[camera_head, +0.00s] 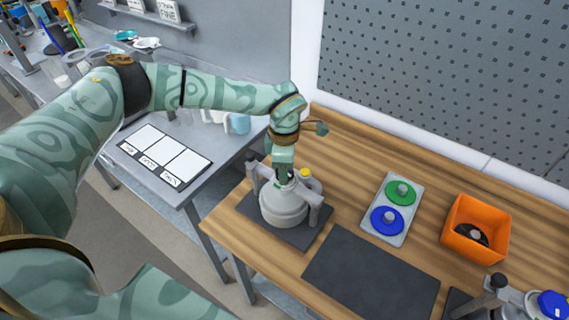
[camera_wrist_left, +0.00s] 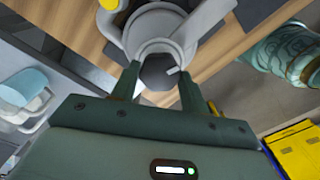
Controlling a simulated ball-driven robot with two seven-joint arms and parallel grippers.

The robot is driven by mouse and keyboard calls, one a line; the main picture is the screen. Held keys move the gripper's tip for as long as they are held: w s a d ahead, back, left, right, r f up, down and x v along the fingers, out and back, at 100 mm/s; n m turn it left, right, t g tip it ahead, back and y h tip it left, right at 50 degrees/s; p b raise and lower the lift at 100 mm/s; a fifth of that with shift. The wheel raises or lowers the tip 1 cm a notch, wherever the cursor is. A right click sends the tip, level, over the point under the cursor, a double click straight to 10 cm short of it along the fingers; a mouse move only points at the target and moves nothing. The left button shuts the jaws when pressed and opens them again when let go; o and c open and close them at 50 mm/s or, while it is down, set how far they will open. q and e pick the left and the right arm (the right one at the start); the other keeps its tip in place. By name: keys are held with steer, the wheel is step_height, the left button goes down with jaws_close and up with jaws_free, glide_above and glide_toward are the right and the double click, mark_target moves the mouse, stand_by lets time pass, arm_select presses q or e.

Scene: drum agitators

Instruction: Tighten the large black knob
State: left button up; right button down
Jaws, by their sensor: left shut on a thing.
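A grey-white drum (camera_head: 283,210) with two upright grey handles and a yellow cap (camera_head: 305,173) stands on a dark mat at the left end of the wooden bench. My left gripper (camera_head: 283,170) points down onto the middle of the drum's top. In the left wrist view, its two fingers (camera_wrist_left: 157,88) stand on either side of a dark, faceted knob (camera_wrist_left: 155,72) and are shut on it. The gripper hides the knob in the head view. My right gripper is in neither view.
Right of the drum lie an empty dark mat (camera_head: 370,275), a grey tray (camera_head: 383,234) with green and blue discs, and an orange bin (camera_head: 477,228) holding a black part. Another drum (camera_head: 510,305) stands at the lower right. A perforated grey panel (camera_head: 450,80) rises behind the bench.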

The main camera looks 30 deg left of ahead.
arm_select(q)
steer(key=shift+w+r+m, duration=0.2)
steer(key=shift+r+m, duration=0.05)
steer(key=shift+m, duration=0.25)
steer(key=o, duration=1)
steer(key=shift+s, duration=0.1)
steer(key=shift+s+f, duration=0.1)
step_height(320, 180, up, 16)
steer(key=shift+r, duration=0.2)
steer(key=shift+f, duration=0.1)
